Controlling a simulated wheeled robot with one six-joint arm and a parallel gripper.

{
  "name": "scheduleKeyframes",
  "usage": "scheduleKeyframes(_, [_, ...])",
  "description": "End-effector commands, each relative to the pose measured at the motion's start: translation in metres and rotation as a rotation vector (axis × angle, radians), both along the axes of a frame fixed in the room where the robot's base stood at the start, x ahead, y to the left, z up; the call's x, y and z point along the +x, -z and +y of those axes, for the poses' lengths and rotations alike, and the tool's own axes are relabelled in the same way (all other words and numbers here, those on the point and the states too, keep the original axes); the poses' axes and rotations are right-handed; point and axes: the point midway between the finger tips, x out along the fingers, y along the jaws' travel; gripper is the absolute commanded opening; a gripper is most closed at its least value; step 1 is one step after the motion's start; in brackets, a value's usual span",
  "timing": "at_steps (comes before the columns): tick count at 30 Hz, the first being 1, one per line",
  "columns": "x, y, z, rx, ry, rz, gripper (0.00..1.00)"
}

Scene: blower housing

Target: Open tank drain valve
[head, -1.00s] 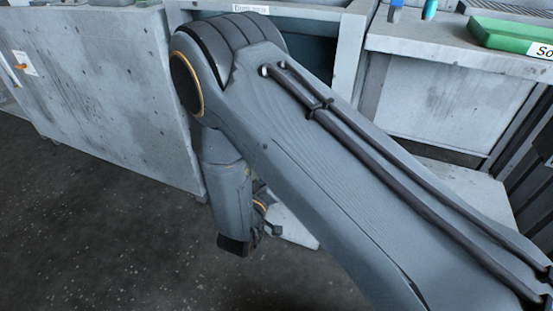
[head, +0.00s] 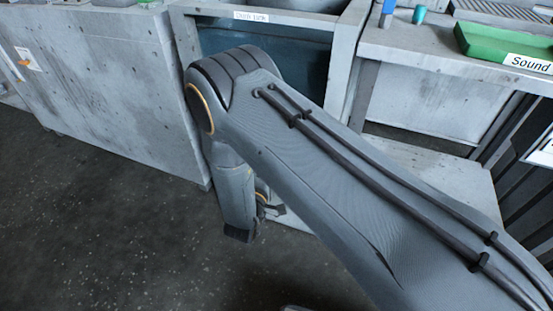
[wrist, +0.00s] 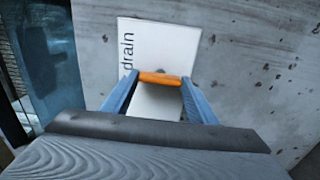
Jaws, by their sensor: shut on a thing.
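The drain valve's orange handle (wrist: 160,78) lies crosswise between my fingertips in the wrist view. My gripper (wrist: 159,80) is shut on it, with one blue-grey finger at each end. Behind it, a white label (wrist: 165,48) reading "drain" is fixed to a grey, stained panel (wrist: 260,60). The valve's body is mostly hidden behind the handle and fingers. The tank (head: 310,55) shows as a dark blue front behind my arm, under a white label strip.
A grey cabinet (head: 100,90) on the left carries a small label with an orange part (head: 23,62). A green tray (head: 500,42) labelled "Sound" and small blue and teal items stand on the right bench (head: 430,50). Dark speckled floor (head: 90,240) is clear at lower left.

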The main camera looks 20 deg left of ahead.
Motion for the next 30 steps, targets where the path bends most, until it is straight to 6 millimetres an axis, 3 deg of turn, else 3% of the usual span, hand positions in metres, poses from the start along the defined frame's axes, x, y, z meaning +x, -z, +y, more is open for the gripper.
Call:
scheduleKeyframes(17, [-0.0002,0.0008,0.0006,-0.036,-0.002,0.004,0.31])
scheduleKeyframes(18, [-0.0002,0.0008,0.0006,-0.036,-0.002,0.004,0.56])
scheduleKeyframes(21, [-0.0001,0.0007,0.0004,-0.036,-0.002,0.004,0.72])
scheduleKeyframes(30, [-0.0008,0.0003,0.0,-0.035,0.0,0.004,0.72])
